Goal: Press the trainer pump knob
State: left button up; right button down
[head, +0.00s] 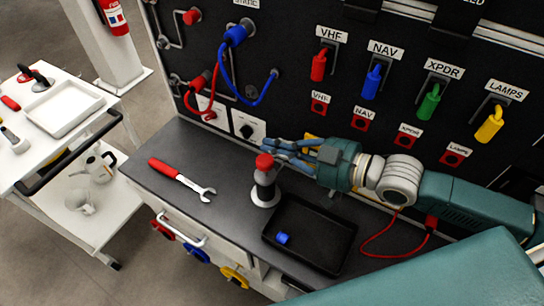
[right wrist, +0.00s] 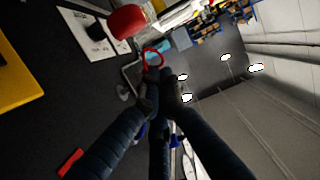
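The pump (head: 264,189) stands upright on the grey bench, with a dark body, a pale round base and a red knob (head: 265,162) on top. The red knob also shows at the top of the right wrist view (right wrist: 127,20). My right gripper (head: 268,146) reaches in from the right, its blue fingers pointing left, just behind and above the knob in the head view. In the right wrist view its fingertips (right wrist: 164,80) are drawn together with nothing between them. I see no clear contact with the knob. My left gripper is not in view.
A black tray (head: 328,219) with a small blue piece (head: 282,238) lies right of the pump. A red-handled wrench (head: 182,179) lies to the left. The upright panel (head: 300,80) behind carries switches, plugs and cables. A white cart (head: 60,165) stands at far left.

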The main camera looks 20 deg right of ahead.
aim_at(265, 163)
jog(key=shift+w+a+f, duration=0.1)
jog(key=shift+a+f, duration=0.05)
jog(key=shift+f, duration=1.9)
jog(key=shift+f, duration=0.1)
